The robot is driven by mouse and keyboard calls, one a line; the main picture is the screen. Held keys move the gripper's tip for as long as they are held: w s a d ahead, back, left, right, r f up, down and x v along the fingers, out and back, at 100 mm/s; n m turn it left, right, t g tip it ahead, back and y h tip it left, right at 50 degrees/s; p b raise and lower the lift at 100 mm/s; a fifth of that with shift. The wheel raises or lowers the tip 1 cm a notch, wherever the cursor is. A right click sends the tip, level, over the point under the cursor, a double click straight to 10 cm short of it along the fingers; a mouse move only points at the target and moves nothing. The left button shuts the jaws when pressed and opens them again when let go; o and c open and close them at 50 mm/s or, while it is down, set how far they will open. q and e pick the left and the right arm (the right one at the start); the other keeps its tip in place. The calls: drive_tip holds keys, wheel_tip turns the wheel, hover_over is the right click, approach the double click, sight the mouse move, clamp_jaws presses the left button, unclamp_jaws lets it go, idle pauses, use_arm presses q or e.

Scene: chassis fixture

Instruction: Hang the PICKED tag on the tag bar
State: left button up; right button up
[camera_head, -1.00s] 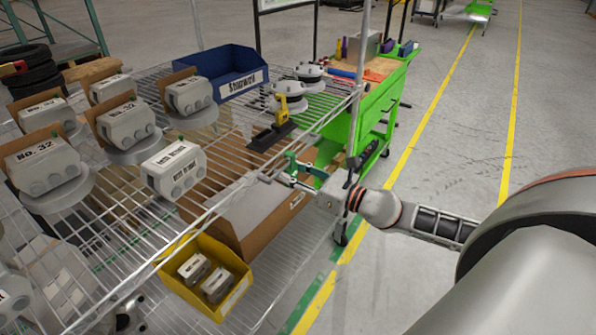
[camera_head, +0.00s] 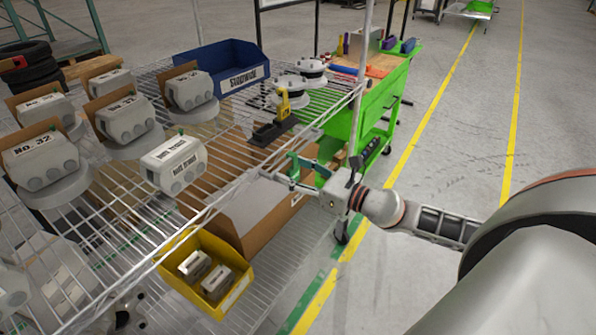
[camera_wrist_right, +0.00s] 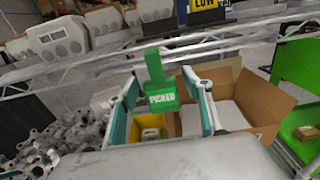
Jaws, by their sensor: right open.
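The green PICKED tag (camera_wrist_right: 160,92) is upright between the parted fingers of my right gripper (camera_wrist_right: 165,103) in the wrist view, with a gap on each side. Its narrow upper part overlaps the shelf's front rail (camera_wrist_right: 100,67); I cannot tell whether it is hooked there. In the head view the tag (camera_head: 293,166) shows small at the shelf's front edge, and my right gripper (camera_head: 293,176) is open around it. I cannot pick out a separate tag bar. My left gripper is not in view.
The wire shelf (camera_head: 235,170) holds several grey housings (camera_head: 174,163), a blue bin (camera_head: 222,68) and a yellow LOW marker (camera_head: 283,103) on a black base. Below are a cardboard box (camera_head: 258,225) and a yellow bin (camera_head: 207,275). A green cart (camera_head: 372,110) stands behind; the right-hand floor is clear.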

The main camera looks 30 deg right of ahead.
drive_tip(key=shift+s, duration=0.55)
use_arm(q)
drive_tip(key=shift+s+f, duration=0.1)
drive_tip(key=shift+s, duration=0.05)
use_arm(e)
drive_tip(key=v, duration=1.1)
drive_tip(key=shift+d, duration=0.2)
drive_tip(key=shift+w, duration=0.1)
drive_tip(key=s+a+f+m+h+p, duration=0.1)
drive_tip(key=s+a+f+m+h, duration=0.15)
drive_tip(key=f+m, duration=0.7)
drive_tip(key=s+a+f+m+h, duration=0.1)
drive_tip(key=a+f+m+h, duration=0.15)
drive_tip(key=f+m, duration=0.7)
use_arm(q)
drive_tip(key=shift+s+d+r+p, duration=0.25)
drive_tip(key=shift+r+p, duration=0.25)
use_arm(e)
drive_tip(key=s+a+f+m+g, duration=0.3)
drive_tip(key=s+a+f+m, duration=0.2)
drive_tip(key=a+m, duration=0.2)
drive_tip(key=s+a+f+m+g, duration=0.3)
drive_tip(key=a+m, duration=0.4)
drive_tip(key=m, duration=0.3)
drive_tip(key=shift+s+f+y, duration=0.4)
drive_tip(key=shift+s+f, duration=0.5)
